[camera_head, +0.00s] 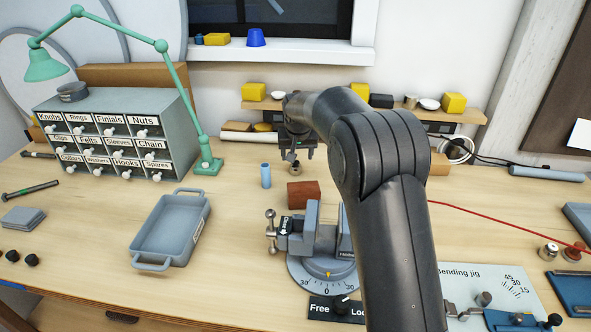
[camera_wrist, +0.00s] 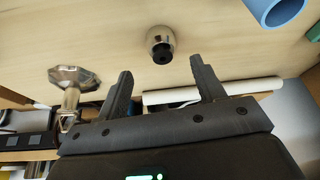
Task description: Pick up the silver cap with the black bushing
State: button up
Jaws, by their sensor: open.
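The silver cap (camera_wrist: 158,36) with a black bushing (camera_wrist: 161,52) shows in the wrist view at top centre, on the wood bench. It lies beyond my fingertips, roughly between their lines. My gripper (camera_wrist: 163,77) is open and empty, its two dark fingers apart. In the head view my gripper (camera_head: 297,155) is over the back of the bench, and a small silver piece (camera_head: 295,171), likely the same cap, shows just below it. Part of it is hard to make out there. Another silver cap (camera_head: 548,251) stands at the far right.
A blue tube (camera_head: 265,175) stands left of the gripper, and a red-brown block (camera_head: 303,194) lies in front, behind the vise (camera_head: 312,225). A silver flared piece (camera_wrist: 73,82) shows left in the wrist view. A grey tray (camera_head: 147,245) and labelled drawers (camera_head: 115,105) are at left.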

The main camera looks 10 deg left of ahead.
aim_at(295, 163)
jog(key=x, duration=0.5)
jog(key=shift+s+a+f, duration=0.1)
jog(key=shift+a+f, duration=0.1)
jog(key=c, duration=1.1)
jog(key=shift+r, duration=0.2)
jog(key=shift+c, duration=0.2)
